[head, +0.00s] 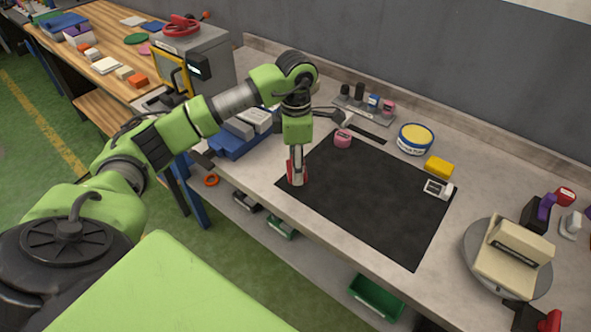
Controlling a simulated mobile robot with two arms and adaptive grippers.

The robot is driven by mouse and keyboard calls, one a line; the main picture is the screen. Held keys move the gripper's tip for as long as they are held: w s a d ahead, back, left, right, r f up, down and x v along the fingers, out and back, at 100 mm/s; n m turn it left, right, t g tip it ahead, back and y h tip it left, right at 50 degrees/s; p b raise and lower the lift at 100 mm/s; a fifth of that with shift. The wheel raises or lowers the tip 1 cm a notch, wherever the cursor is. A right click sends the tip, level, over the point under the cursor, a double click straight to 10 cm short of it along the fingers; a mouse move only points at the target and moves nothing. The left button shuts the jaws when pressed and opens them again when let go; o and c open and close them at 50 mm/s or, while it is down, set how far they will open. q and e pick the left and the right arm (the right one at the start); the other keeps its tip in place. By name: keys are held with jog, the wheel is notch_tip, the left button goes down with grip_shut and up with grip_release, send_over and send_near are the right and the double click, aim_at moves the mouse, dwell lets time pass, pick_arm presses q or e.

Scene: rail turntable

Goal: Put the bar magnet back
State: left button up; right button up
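My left gripper (297,180) points straight down at the left edge of the black mat (370,205) on the bench. Red and grey show at its fingertips, too small to tell whether this is the fingers or a held thing. I cannot tell whether it is open or shut. I cannot pick out the bar magnet for certain. A small white and grey piece (438,189) lies at the mat's right edge. A round pink piece (342,138) sits at the mat's back edge. My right gripper is not in view.
A grey rack (365,112) with several small items stands behind the mat. A round yellow-and-blue tin (415,139) and a yellow block (439,167) are at the back right. A beige device (515,257) stands on a round plate at right. A blue tray (240,140) is left. The mat's middle is clear.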

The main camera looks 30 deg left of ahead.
pick_arm(q)
notch_tip(320, 180, down, 2)
jog(key=shift+a+f+p, duration=0.1)
jog(key=shift+f+p, duration=0.1)
jog(key=shift+p, duration=0.5)
jog(key=shift+f, duration=0.45)
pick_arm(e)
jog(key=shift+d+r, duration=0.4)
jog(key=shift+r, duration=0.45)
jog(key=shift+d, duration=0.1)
pick_arm(q)
jog(key=shift+f, duration=0.15)
jog(key=o, duration=1.1)
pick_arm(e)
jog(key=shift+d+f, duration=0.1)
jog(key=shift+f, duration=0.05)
